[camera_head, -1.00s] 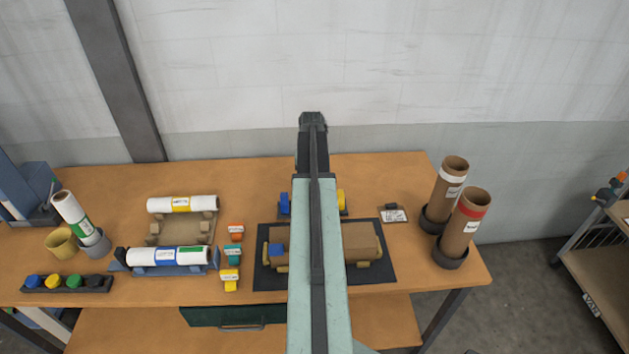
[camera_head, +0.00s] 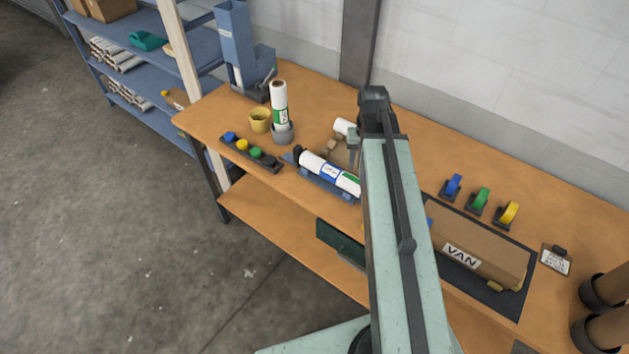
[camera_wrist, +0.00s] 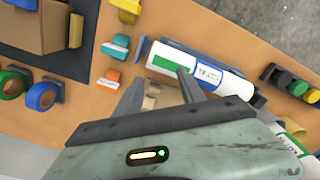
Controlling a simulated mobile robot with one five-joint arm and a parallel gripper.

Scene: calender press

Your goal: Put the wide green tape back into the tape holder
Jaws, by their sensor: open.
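A green ring of tape (camera_head: 480,200) stands on a small dark dispenser between a blue tape (camera_head: 453,186) and a yellow tape (camera_head: 508,213). In the wrist view, the green tape (camera_wrist: 12,83) is at the left edge beside the blue tape (camera_wrist: 42,95). I cannot tell whether this is the wide green tape, or which stand is the tape holder. My gripper (camera_wrist: 160,90) is open and empty, its fingers over the table near a white roll (camera_wrist: 215,76) with green and blue bands.
The white roll (camera_head: 325,172) lies in a blue cradle (camera_head: 325,184). A rack of coloured round pieces (camera_head: 250,154) and a yellow cup (camera_head: 259,120) are to its left. A teal block (camera_wrist: 116,47) and an orange block (camera_wrist: 107,77) lie near my gripper. A cardboard box (camera_head: 480,252) sits on a dark mat.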

